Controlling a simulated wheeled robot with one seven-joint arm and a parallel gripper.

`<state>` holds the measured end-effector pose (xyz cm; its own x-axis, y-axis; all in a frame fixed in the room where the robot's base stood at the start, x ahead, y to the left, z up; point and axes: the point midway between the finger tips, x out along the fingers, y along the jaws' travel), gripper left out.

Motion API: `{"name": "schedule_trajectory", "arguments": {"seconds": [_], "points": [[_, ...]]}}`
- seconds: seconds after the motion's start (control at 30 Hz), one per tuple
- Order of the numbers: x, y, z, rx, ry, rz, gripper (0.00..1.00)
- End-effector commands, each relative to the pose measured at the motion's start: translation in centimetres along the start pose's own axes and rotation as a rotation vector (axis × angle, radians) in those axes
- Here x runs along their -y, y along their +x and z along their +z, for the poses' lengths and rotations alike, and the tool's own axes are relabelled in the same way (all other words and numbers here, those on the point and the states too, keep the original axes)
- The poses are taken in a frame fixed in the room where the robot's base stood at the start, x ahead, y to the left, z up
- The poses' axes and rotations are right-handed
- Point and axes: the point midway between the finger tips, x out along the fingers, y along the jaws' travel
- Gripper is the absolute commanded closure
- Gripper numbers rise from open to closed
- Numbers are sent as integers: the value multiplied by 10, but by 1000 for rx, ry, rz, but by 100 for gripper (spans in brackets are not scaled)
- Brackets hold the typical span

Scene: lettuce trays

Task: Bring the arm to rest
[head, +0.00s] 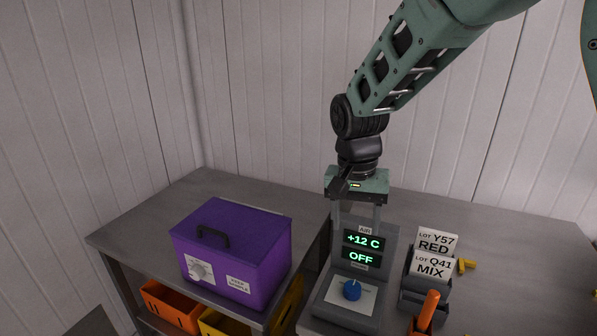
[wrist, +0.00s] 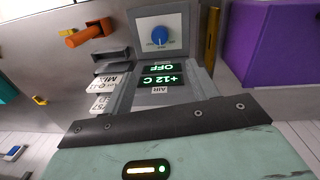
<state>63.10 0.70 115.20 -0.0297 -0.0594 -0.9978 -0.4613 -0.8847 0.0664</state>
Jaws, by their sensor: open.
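My gripper (head: 357,213) hangs below my green arm, over the back of the grey control unit. Its two fingers point down, apart, with nothing seen between them. The control unit (head: 340,307) has a blue knob (head: 352,289) and two green displays, reading "+12 C" and "OFF" (head: 361,257). In the wrist view the gripper's green body fills the bottom, and the blue knob (wrist: 159,36) and displays (wrist: 162,74) show upside down beyond it.
A purple lidded box (head: 236,245) with a black handle stands left on the grey table (head: 150,218). Lot cards reading RED and MIX (head: 432,255) stand right of the unit, near an orange handle (head: 428,310) and a yellow piece (head: 467,265). Orange (head: 172,306) and yellow bins sit below.

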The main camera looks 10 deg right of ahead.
Motion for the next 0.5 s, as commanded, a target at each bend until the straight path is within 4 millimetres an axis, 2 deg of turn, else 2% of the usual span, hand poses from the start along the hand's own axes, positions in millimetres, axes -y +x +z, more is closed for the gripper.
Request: {"name": "schedule_trajectory", "arguments": {"seconds": [0.07, 0.17, 0.27, 0.4, 0.5], "points": [[1, 1, 13, 14, -45, -14, 42], [1, 2, 48, 42, -182, -53, 42], [-2, 1, 98, 59, -390, -100, 42], [-19, 2, 166, 41, -709, -140, 42], [-35, 5, 201, 11, -902, -143, 42]]}}
